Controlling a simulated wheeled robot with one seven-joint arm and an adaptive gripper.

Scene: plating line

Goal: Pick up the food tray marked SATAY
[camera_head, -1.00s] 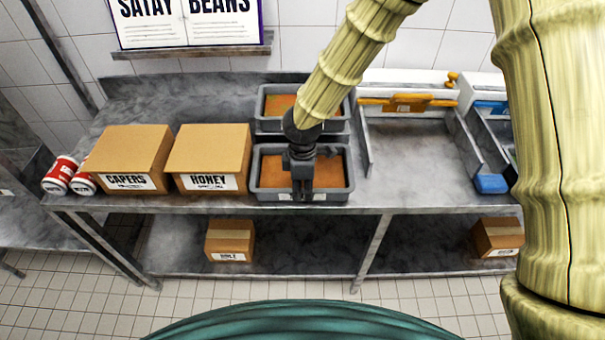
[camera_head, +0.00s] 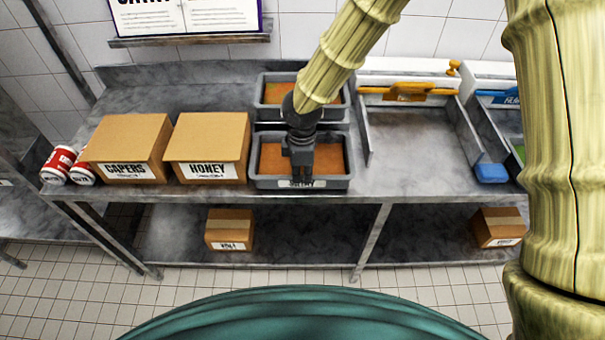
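Two grey trays with orange-brown food stand one behind the other on the steel counter. The front tray (camera_head: 336,182) has a white label on its front wall, partly covered by my gripper; its word is too blurred to read surely. The back tray (camera_head: 340,110) is partly hidden by my arm, and its label is not visible. My gripper (camera_head: 301,175) points down at the front tray's near rim, just above the label. Whether it touches the rim, and whether its fingers are open or shut, I cannot tell.
Boxes marked CAPERS (camera_head: 128,145) and HONEY (camera_head: 208,145) stand left of the trays, with red-and-white cans (camera_head: 60,163) beyond. A divider (camera_head: 366,135) and an empty counter bay (camera_head: 415,150) lie to the right. Small boxes (camera_head: 229,229) sit on the lower shelf.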

